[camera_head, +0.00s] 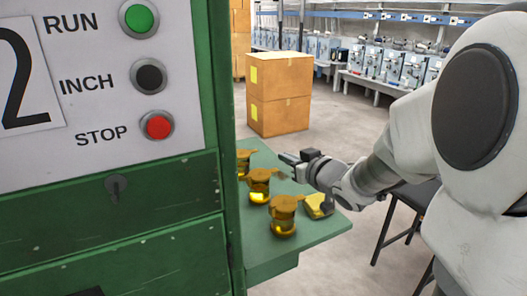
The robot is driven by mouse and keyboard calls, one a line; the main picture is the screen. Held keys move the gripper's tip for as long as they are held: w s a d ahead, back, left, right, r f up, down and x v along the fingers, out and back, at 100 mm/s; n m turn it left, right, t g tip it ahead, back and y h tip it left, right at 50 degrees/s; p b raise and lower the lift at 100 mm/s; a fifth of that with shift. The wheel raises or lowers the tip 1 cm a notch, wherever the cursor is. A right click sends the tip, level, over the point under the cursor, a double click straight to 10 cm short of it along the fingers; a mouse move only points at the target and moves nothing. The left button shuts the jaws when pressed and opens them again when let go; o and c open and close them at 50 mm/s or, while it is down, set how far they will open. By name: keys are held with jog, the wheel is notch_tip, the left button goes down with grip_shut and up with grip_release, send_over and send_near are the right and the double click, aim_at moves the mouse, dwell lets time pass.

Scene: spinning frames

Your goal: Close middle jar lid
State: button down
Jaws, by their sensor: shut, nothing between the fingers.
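Three amber jars stand in a row on a green shelf (318,230) beside the green machine. The middle jar (259,187) has an amber lid on top, and I cannot tell from here whether it is fully seated. The near jar (283,217) stands in front of it, and the far jar (243,160) is partly hidden by the machine's edge. My gripper (284,162) is shut and empty, pointing left just above and to the right of the middle jar. It appears apart from the jar.
A yellow object (318,206) lies on the shelf right of the near jar. The green machine (110,200) with RUN, INCH and STOP buttons blocks the left. Cardboard boxes (279,93) stand behind on the floor. A dark stool (408,203) is at the right.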

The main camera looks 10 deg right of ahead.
aim_at(275, 169)
jog(key=w+a+f+b, duration=0.1)
jog(key=w+f, duration=0.3)
jog(key=f, duration=0.1)
dwell(0.4)
jog(key=shift+s+f+b, duration=0.1)
jog(key=shift+f+b, duration=0.6)
